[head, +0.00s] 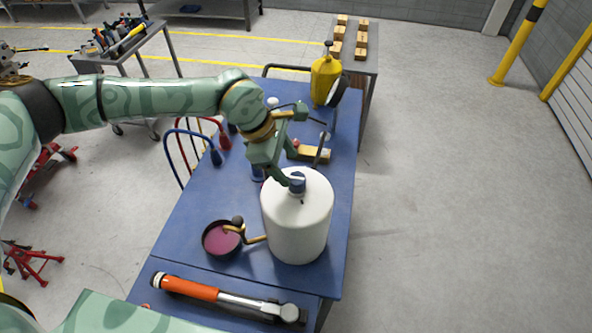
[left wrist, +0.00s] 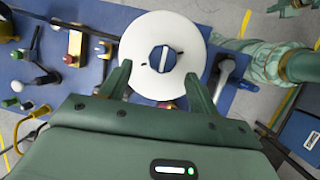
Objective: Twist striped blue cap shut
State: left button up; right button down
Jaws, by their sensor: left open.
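The blue cap (head: 297,184) with a pale stripe sits on top of a large white cylindrical container (head: 296,222). In the left wrist view the cap (left wrist: 162,59) is round and dark blue with one white stripe, centred on the container's white top (left wrist: 185,35). My left gripper (head: 298,170) is just above and behind the cap in the head view. In the left wrist view its two fingers (left wrist: 157,86) are spread apart, with the cap between and beyond their tips. I see nothing held between them. My right gripper is not in view.
The container stands on a blue table (head: 185,245). A round pan of pink liquid (head: 220,240) and a crank handle (head: 250,239) are close on its left. An orange-handled tool (head: 190,287) lies in front. A yellow can (head: 326,80) stands at the back.

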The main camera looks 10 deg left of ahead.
aim_at(295, 177)
pick_arm(q)
jog(key=x, duration=0.3)
jog(key=shift+s+d+f+p, duration=0.1)
jog(key=shift+s+f+p, duration=0.05)
jog(key=shift+p, duration=0.15)
jog(key=shift+x, duration=1.05)
jog(key=shift+d+f, duration=0.15)
jog(key=shift+f, duration=0.25)
jog(key=c, duration=1.2)
jog(key=shift+f+m+g+b, duration=0.15)
jog(key=shift+m+g+b, duration=0.35)
jog(key=shift+m+b, duration=1.3)
jog(key=shift+m, duration=0.1)
jog(key=shift+g, duration=0.3)
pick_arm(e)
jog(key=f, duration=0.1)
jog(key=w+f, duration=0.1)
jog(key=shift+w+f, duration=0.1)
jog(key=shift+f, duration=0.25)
